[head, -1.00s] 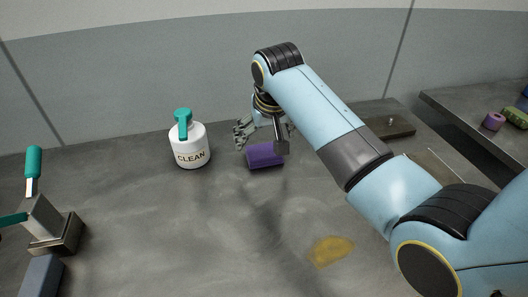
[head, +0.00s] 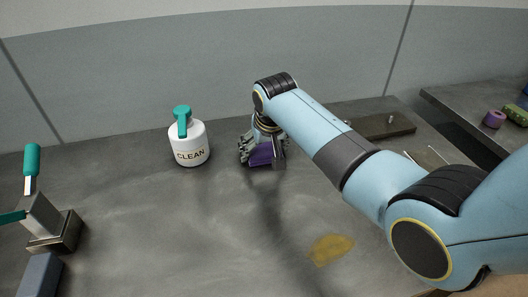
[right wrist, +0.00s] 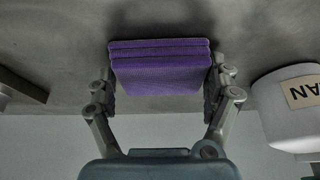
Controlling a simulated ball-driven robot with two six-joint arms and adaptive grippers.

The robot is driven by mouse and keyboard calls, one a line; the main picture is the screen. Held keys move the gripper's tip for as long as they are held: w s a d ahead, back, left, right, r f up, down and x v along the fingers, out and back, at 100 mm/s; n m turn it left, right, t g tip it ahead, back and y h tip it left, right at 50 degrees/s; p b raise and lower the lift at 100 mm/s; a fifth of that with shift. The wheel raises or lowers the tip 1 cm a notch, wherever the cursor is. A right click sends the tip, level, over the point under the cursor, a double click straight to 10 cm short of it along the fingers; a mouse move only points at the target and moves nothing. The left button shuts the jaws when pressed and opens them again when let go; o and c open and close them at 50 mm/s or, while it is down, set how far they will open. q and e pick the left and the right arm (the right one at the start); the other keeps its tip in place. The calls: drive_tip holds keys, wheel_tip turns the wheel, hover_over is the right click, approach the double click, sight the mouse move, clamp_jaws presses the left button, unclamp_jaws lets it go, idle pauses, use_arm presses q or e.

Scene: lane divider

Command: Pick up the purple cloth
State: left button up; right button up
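The purple cloth (head: 261,155) is a folded stack on the grey counter, right of the white bottle, and is partly hidden by my right gripper. My right gripper (head: 264,161) is down around it, one finger at each side. In the right wrist view the folded cloth (right wrist: 160,70) lies between the two fingers of the gripper (right wrist: 160,92). The fingers are spread about as wide as the cloth; I cannot tell whether they touch it. The cloth still rests on the counter. My left gripper is not in view.
A white bottle (head: 190,148) marked CLEAN with a teal top stands close left of the cloth. A yellow stain (head: 331,249) is on the counter front right. A block with teal-handled tools (head: 57,232) is at left. A dark board (head: 384,127) lies behind right.

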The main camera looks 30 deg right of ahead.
sight(265, 149)
drive_tip(key=c, duration=0.4)
drive_tip(key=shift+r, duration=0.1)
drive_tip(key=shift+r, duration=0.6)
wheel_tip(265, 149, up, 3)
drive_tip(key=shift+s+r, duration=0.1)
drive_tip(key=s+r, duration=0.2)
drive_tip(key=s, duration=0.1)
drive_tip(key=s+r, duration=0.2)
drive_tip(key=s, duration=0.2)
drive_tip(key=s+r, duration=0.2)
drive_tip(key=s, duration=0.2)
drive_tip(key=shift+s+r+p, duration=0.25)
drive_tip(key=shift+p, duration=0.1)
